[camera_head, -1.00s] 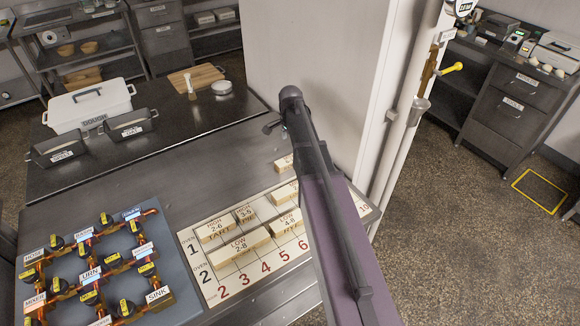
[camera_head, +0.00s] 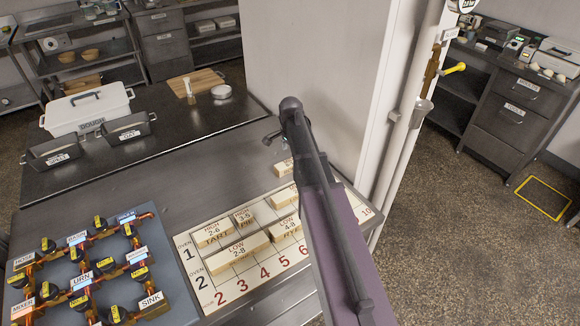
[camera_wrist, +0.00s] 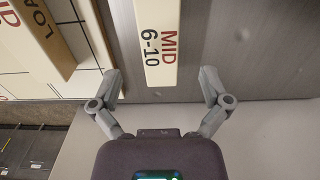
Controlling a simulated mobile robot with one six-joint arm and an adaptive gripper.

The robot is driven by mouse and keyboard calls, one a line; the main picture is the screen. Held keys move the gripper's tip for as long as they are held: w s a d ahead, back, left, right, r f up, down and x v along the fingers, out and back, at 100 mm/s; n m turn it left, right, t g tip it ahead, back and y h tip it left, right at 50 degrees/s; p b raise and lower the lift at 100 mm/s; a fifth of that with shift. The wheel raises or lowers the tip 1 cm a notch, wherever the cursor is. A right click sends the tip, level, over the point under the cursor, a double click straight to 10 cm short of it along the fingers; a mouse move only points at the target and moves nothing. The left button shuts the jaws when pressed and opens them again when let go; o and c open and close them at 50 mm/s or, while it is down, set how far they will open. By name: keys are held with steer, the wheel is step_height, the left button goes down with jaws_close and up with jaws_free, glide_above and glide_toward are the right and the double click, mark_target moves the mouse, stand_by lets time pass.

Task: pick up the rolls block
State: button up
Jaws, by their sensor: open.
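In the wrist view a cream block marked "MID 6-10" (camera_wrist: 157,45) lies on bare steel, between and ahead of the two fingertips. My gripper (camera_wrist: 160,80) is open and empty, one finger on each side of the block's line, apart from it. In the head view a small cream block (camera_head: 282,169) stands on the steel behind the lettered board, partly hidden by my arm; it appears to be the same one. No "rolls" lettering is readable on it. A finger of my gripper (camera_head: 272,138) shows just behind this block; the rest is hidden.
A block lettered "LOA" (camera_wrist: 45,40) lies left in the wrist view. A white wall (camera_head: 310,70) rises close behind. A valve panel (camera_head: 60,240) stands left.

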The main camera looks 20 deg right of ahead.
mark_target(290, 162)
steer(key=shift+f, duration=0.2)
steer(key=shift+a+f+b, duration=0.2)
steer(key=shift+f+b, duration=2.25)
steer(key=shift+b, duration=0.1)
steer(key=c, duration=1.3)
